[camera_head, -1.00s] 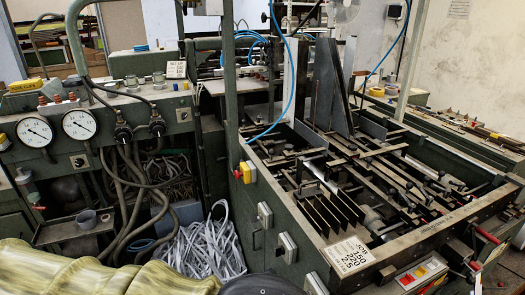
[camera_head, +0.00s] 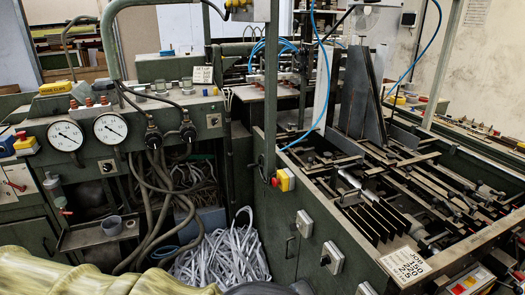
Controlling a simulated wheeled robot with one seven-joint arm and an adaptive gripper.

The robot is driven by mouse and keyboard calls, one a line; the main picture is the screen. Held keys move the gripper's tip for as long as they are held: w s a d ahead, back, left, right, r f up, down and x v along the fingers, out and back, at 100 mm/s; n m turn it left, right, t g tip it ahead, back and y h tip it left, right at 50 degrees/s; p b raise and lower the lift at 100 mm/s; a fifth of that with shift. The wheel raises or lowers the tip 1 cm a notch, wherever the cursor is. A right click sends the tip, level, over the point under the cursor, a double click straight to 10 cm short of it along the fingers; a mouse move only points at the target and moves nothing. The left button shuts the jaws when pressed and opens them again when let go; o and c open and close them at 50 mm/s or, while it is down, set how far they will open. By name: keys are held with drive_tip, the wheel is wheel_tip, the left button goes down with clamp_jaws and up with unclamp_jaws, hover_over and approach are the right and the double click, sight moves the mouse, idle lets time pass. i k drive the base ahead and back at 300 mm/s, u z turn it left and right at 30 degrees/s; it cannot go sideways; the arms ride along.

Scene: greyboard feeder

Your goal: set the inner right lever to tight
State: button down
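The greyboard feeder (camera_head: 325,215) is a dark green machine with an open bed of rails, bars and upright dark plates. Several small clamps and levers (camera_head: 458,205) lie among the rails on the right of the bed. They are too small to tell which is the inner right lever or how it is set. A red-tipped handle (camera_head: 519,275) shows at the right edge, partly cut off. A printed card (camera_head: 408,265) lies on the bed's near corner. My gripper is not in view.
Two white gauges (camera_head: 110,128) and black knobs with hoses are at the left. White strips (camera_head: 222,255) heap on the floor between cabinet and feeder. A red and yellow switch (camera_head: 284,180) and grey boxes (camera_head: 304,223) stick out from the feeder's side. A post (camera_head: 270,90) rises beside it.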

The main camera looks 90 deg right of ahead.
sight(488, 201)
drive_tip(key=u, duration=0.95)
drive_tip(key=i, duration=0.35)
drive_tip(key=z, duration=5)
drive_tip(key=i, duration=0.5)
drive_tip(key=u, duration=0.05)
